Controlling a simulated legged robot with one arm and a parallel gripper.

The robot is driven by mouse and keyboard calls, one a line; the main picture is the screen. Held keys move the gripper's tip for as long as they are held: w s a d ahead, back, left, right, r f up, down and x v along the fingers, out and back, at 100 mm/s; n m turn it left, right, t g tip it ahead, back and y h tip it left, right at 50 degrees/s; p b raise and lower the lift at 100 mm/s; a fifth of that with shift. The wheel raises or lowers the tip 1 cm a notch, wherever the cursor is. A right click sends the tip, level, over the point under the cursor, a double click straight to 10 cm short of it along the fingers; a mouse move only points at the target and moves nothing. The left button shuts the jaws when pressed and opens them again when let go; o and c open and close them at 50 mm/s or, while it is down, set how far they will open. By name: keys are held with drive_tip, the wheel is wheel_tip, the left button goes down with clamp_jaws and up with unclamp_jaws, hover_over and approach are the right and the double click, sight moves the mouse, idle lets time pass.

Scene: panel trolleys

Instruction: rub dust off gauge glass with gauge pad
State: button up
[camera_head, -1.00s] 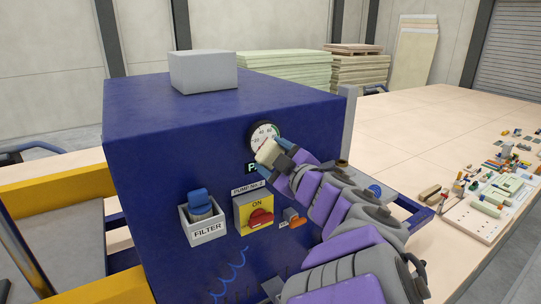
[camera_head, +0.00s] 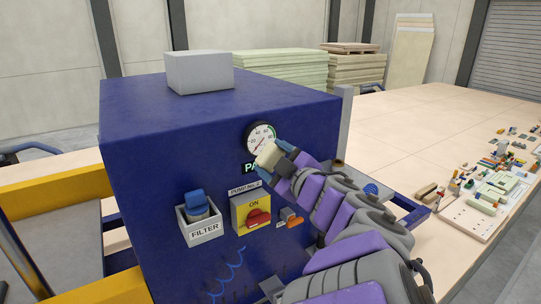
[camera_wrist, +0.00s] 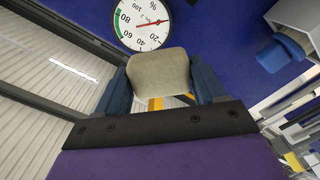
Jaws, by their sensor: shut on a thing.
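The round white gauge (camera_head: 260,137) sits on the front of a dark blue cabinet, near its upper right. In the wrist view the gauge (camera_wrist: 143,24) shows a green band, black numbers and a red needle; I make out no clear dust on the visible glass. My gripper (camera_head: 277,154) is shut on the cream gauge pad (camera_head: 266,157), just below the dial. In the wrist view the pad (camera_wrist: 160,72) is between the two blue fingers and overlaps the dial's lower edge in the picture. Whether it touches the glass cannot be told.
The blue cabinet (camera_head: 150,150) carries a grey box (camera_head: 199,72) on top. Below the gauge are a FILTER holder (camera_head: 203,231), a yellow ON switch plate (camera_head: 240,207) and an orange lever (camera_head: 295,222). A long table (camera_head: 430,130) with small parts lies right.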

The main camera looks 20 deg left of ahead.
sight(249, 137)
drive_tip(key=shift+r+p+x, duration=0.1)
drive_tip(key=shift+r+x, duration=0.1)
drive_tip(key=shift+x, duration=0.95)
drive_tip(key=shift+r+p+x, duration=0.1)
drive_tip(key=shift+r+x, duration=0.1)
drive_tip(key=shift+x, duration=0.95)
drive_tip(key=shift+r+p+x, duration=0.1)
drive_tip(key=shift+r+x, duration=0.1)
drive_tip(key=shift+x, duration=0.95)
drive_tip(key=shift+d, duration=0.1)
drive_tip(key=shift+x, duration=0.9)
drive_tip(key=shift+w+d, duration=1.35)
drive_tip(key=shift+w, duration=0.2)
drive_tip(key=shift+s+a, duration=0.1)
drive_tip(key=shift+s, duration=0.05)
drive_tip(key=shift+s+a+r+b, duration=0.1)
drive_tip(key=shift+s+a+b, duration=0.3)
drive_tip(key=shift+s+a, duration=0.95)
drive_tip(key=shift+d, duration=0.1)
